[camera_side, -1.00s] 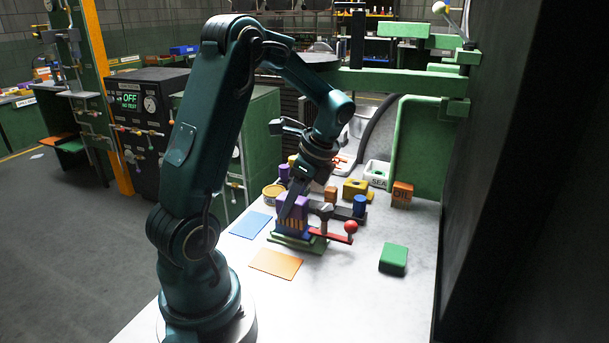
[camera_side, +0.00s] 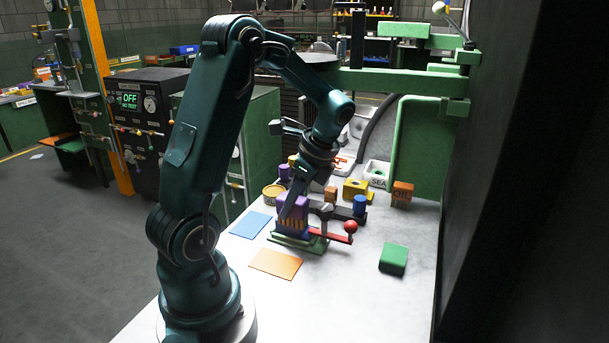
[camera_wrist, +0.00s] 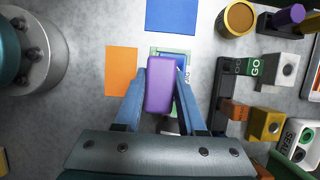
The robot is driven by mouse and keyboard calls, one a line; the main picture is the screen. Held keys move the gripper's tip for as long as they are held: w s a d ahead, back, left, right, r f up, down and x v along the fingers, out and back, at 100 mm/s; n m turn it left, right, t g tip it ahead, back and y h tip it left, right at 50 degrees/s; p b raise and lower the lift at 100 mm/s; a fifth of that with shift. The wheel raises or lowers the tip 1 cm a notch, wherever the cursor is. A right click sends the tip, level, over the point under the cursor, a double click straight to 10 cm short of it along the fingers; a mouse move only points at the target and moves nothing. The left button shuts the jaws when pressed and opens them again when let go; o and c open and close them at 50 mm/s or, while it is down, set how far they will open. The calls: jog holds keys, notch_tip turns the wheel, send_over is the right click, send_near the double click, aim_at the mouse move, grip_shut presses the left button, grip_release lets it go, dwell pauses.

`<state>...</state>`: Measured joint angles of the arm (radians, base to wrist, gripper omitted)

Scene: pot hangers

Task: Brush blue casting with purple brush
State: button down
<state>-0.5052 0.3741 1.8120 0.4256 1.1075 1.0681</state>
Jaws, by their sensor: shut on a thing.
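The purple brush (camera_side: 293,207) is upright with its tan bristles down, and it also shows from above in the wrist view (camera_wrist: 159,84). My gripper (camera_wrist: 160,72) is shut on it, one finger on each side. Directly under the bristles is the green fixture (camera_side: 299,243), which has a red lever with a ball end. A blue piece, seemingly the blue casting (camera_wrist: 172,55), shows in the fixture just beyond the brush in the wrist view. The brush and fingers hide most of it. The bristles are at its top; I cannot tell whether they touch.
A blue mat (camera_side: 250,224) and an orange mat (camera_side: 276,264) lie left of and in front of the fixture. A green block (camera_side: 393,259) is to the right. A yellow tin (camera_side: 273,194), a yellow block (camera_side: 356,189) and an orange oil box (camera_side: 402,194) stand behind.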

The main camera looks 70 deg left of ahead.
jog(key=shift+w+a, duration=1.55)
jog(key=shift+s+d, duration=1.65)
jog(key=shift+w+a, duration=0.2)
jog(key=shift+a, duration=0.6)
jog(key=shift+w+a, duration=0.25)
jog(key=shift+a, duration=0.55)
jog(key=shift+w+a, duration=0.2)
jog(key=shift+a, duration=0.6)
jog(key=shift+s+d, duration=1.45)
jog(key=shift+s, duration=0.1)
jog(key=shift+w+a, duration=1.55)
jog(key=shift+s+d, duration=1.65)
jog(key=w+a, duration=0.3)
jog(key=shift+w+a, duration=0.2)
notch_tip(320, 180, up, 8)
jog(key=shift+r, duration=0.15)
